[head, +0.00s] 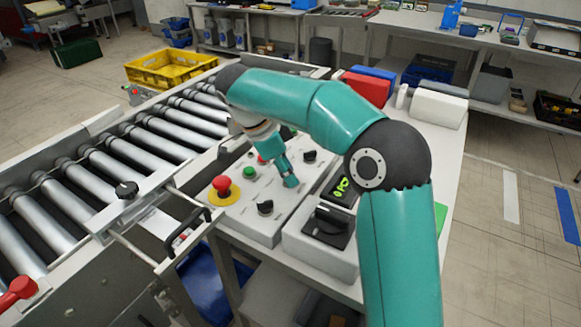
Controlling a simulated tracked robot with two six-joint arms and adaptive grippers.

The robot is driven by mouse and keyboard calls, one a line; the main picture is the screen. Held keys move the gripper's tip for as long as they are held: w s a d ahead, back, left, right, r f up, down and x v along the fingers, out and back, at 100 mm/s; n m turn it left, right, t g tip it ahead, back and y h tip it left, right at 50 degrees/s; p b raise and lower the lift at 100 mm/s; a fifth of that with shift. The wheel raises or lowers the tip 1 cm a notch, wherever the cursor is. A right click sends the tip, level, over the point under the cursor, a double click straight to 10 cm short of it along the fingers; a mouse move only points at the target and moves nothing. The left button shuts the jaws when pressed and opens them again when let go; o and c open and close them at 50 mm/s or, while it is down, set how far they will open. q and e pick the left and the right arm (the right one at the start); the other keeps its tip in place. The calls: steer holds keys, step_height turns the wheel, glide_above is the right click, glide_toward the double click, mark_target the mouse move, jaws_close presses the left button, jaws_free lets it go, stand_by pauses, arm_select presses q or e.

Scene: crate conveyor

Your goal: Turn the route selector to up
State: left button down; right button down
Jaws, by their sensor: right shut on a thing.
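The grey control panel (245,222) carries several controls beside the roller conveyor. My right gripper (290,182) reaches down over the panel's middle from above. It is shut on a control there that its fingers mostly hide. One black knob (265,207) shows in front of the gripper, and another black knob (310,156) shows behind it; both stand apart from the fingers. I cannot read any labels, so I cannot tell which control is the route selector or which way the held one points. My left gripper is not in view.
A red mushroom button (222,184) and a green button (250,172) are left of the gripper. A box with a large black rotary switch (331,222) and a small display (342,188) is to the right. The roller conveyor (130,160) runs along the left.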

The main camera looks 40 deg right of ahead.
steer(key=shift+w+a, duration=0.2)
steer(key=c, duration=1.1)
jaws_free()
steer(key=shift+o, duration=1.4)
steer(key=shift+w, duration=0.1)
steer(key=shift+o, duration=0.3)
steer(key=shift+r, duration=0.15)
steer(key=v, duration=0.7)
